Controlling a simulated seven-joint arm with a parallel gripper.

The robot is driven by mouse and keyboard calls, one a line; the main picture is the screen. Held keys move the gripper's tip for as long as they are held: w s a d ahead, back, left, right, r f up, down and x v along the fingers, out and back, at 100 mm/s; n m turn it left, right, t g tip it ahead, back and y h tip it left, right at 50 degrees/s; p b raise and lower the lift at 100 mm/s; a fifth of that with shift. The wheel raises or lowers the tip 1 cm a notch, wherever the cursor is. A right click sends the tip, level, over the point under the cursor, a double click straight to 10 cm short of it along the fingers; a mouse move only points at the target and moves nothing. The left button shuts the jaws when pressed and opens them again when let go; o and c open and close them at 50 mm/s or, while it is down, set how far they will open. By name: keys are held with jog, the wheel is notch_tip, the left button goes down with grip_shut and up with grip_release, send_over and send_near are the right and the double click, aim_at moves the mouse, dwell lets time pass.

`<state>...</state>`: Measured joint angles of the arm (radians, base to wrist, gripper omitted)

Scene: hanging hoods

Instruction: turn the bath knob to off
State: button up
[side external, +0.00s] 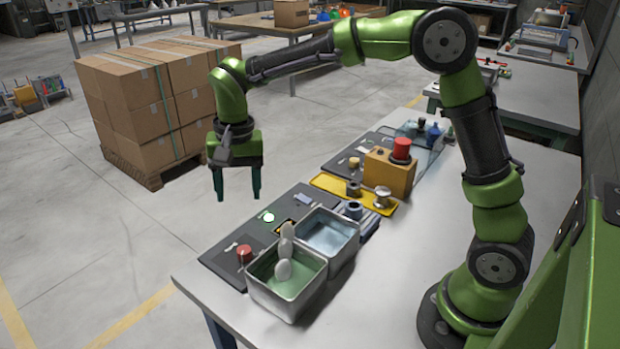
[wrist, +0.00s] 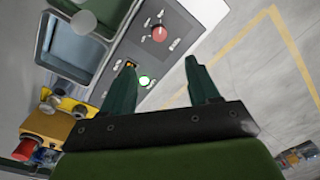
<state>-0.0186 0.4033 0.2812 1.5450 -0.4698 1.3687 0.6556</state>
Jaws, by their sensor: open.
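A red knob (side external: 244,253) sits on a dark flat panel (side external: 226,262) at the near end of the bench, beside the metal baths. The red knob also shows in the wrist view (wrist: 159,33), ahead of my fingertips, with small pale marks around it; its exact setting is too small to read. A lit green lamp (side external: 266,216) is on the same panel and also shows in the wrist view (wrist: 144,80). My gripper (side external: 237,196) is open and empty, hanging fingers down above the panel's left side, apart from the knob. Its two fingers also show in the wrist view (wrist: 160,64).
A metal bath with green liquid (side external: 291,314) holds a pale upright object (side external: 285,255). A second bath with blue liquid (side external: 345,255) stands behind it. Farther along are a yellow tray (side external: 325,183) and an ochre box (side external: 388,176) with a red button (side external: 402,148). Stacked cartons (side external: 150,105) stand on the floor.

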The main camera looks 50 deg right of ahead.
jog(key=r+m, duration=0.1)
send_near(244, 249)
jog(key=f, duration=0.8)
jog(key=shift+w+a+f, duration=0.2)
jog(key=shift+a+f, duration=0.05)
jog(key=shift+f, duration=0.1)
jog(key=shift+c, duration=0.2)
jog(key=c, duration=1)
